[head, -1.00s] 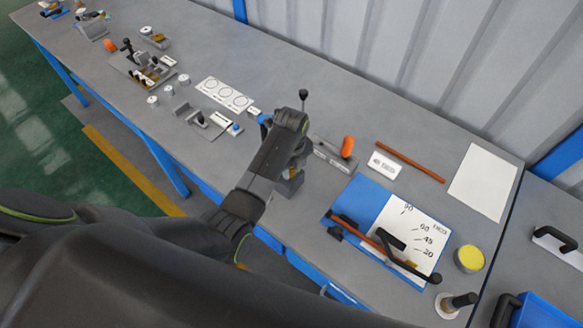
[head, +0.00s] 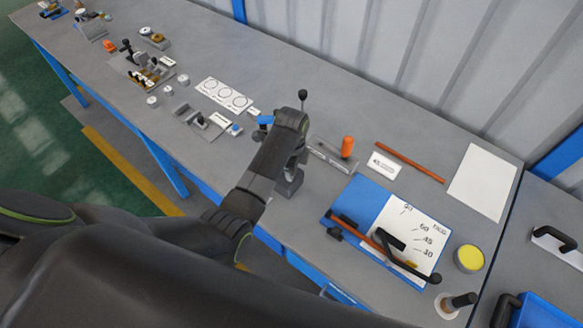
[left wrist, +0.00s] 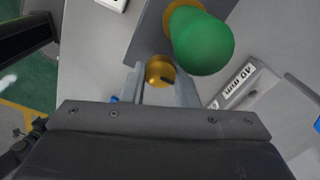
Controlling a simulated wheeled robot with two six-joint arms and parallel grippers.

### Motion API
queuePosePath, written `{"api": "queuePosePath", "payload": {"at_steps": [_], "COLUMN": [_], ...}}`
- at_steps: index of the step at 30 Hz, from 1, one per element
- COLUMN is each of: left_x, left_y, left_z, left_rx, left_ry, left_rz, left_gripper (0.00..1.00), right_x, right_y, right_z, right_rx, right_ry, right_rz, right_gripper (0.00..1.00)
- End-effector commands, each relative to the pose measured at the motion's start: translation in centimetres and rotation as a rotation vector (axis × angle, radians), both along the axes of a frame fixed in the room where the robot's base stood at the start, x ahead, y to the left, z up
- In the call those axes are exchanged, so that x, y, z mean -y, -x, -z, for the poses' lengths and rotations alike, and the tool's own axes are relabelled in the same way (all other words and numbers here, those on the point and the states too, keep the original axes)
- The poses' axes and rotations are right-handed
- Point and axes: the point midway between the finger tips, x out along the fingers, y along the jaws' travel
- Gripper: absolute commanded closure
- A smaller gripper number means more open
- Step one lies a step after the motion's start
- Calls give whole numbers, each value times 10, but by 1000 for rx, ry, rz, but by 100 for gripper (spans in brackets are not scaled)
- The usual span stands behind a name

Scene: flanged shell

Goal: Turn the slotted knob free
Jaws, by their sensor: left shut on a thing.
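The slotted knob (left wrist: 160,72) is a small round brass piece with a dark slot, seen in the left wrist view. My left gripper (left wrist: 161,78) is shut on it, with a grey finger on each side. Close to its upper right is a green ball (left wrist: 203,44) on a brass collar, above a grey block (left wrist: 150,32). In the head view my left arm reaches over the bench and its wrist hides the knob and the fingers. My right gripper is in neither view.
On the bench (head: 330,95), a grey block with an orange handle (head: 347,147) stands right of my wrist. A black-balled lever (head: 303,95) rises just behind it. A blue board (head: 370,200) lies farther right, several small fixtures to the left.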

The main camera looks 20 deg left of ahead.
Motion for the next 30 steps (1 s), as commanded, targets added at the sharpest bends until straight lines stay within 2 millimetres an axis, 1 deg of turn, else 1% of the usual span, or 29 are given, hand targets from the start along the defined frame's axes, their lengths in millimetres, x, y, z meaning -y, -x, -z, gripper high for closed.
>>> {"api": "queuePosePath", "payload": {"at_steps": [6, 17, 18, 22, 23, 30], "left_x": [0, 0, 0, 0, 0, 0], "left_y": [0, 0, 0, 0, 0, 0], "left_z": [0, 0, 0, 0, 0, 0], "left_rx": [-1, -1, -1, -1, -1, 0], "left_ry": [0, 0, 0, 0, 0, 0], "left_rz": [-36, -40, -40, -39, -39, -38], "left_gripper": [96, 96, 71, 54, 51, 51], "right_x": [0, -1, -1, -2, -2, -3], "right_y": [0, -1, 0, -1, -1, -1], "right_z": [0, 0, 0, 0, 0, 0], "right_rx": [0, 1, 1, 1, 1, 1], "right_ry": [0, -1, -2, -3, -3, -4], "right_rz": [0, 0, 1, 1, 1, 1], "right_gripper": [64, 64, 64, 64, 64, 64]}}
